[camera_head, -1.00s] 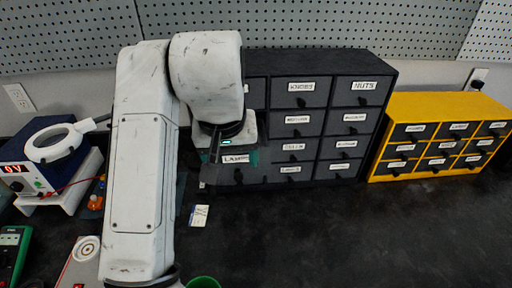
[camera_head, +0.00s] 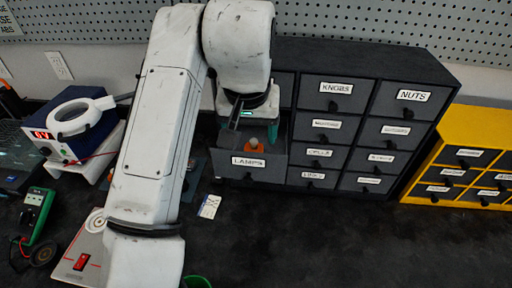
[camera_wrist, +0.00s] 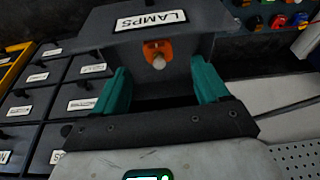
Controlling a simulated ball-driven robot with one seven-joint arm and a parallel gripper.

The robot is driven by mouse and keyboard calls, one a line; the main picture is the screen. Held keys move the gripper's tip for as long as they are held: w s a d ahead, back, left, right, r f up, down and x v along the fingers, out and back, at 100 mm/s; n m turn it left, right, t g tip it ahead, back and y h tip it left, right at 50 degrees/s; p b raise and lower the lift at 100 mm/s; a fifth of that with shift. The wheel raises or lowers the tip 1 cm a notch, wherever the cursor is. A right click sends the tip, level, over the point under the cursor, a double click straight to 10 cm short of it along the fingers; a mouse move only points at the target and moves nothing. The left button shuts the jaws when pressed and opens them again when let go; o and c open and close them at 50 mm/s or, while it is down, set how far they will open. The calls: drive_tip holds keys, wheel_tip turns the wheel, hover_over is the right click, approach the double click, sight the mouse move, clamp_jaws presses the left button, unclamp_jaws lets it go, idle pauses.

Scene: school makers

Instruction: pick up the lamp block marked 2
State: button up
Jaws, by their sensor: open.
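The drawer labelled LAMPS (camera_head: 248,162) stands pulled out of the dark cabinet. Inside it sits a small orange block with a pale round bulb (camera_head: 254,144). It also shows in the wrist view (camera_wrist: 158,52), near the labelled front wall (camera_wrist: 150,20). I cannot read a number on it. My gripper (camera_head: 250,128) is over the open drawer. In the wrist view, its teal fingers (camera_wrist: 162,82) are open and wide apart, with the block seen between their tips and a little beyond. The fingers appear clear of it. Part of the drawer's inside is hidden by my gripper.
The dark drawer cabinet (camera_head: 352,112) has other shut drawers right of LAMPS. A yellow drawer unit (camera_head: 452,146) stands further right. A power supply (camera_head: 72,136), green meter (camera_head: 36,212) and small card (camera_head: 209,206) are on the left side. The black bench front is mostly clear.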

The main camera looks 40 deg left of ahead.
sight(254, 145)
drive_tip(key=shift+p+x, duration=0.5)
drive_tip(key=shift+x, duration=2.7)
drive_tip(key=shift+w+d, duration=0.1)
drive_tip(key=shift+w, duration=0.1)
drive_tip(key=c, duration=1.1)
drive_tip(key=shift+r, duration=0.1)
drive_tip(key=shift+c, duration=0.2)
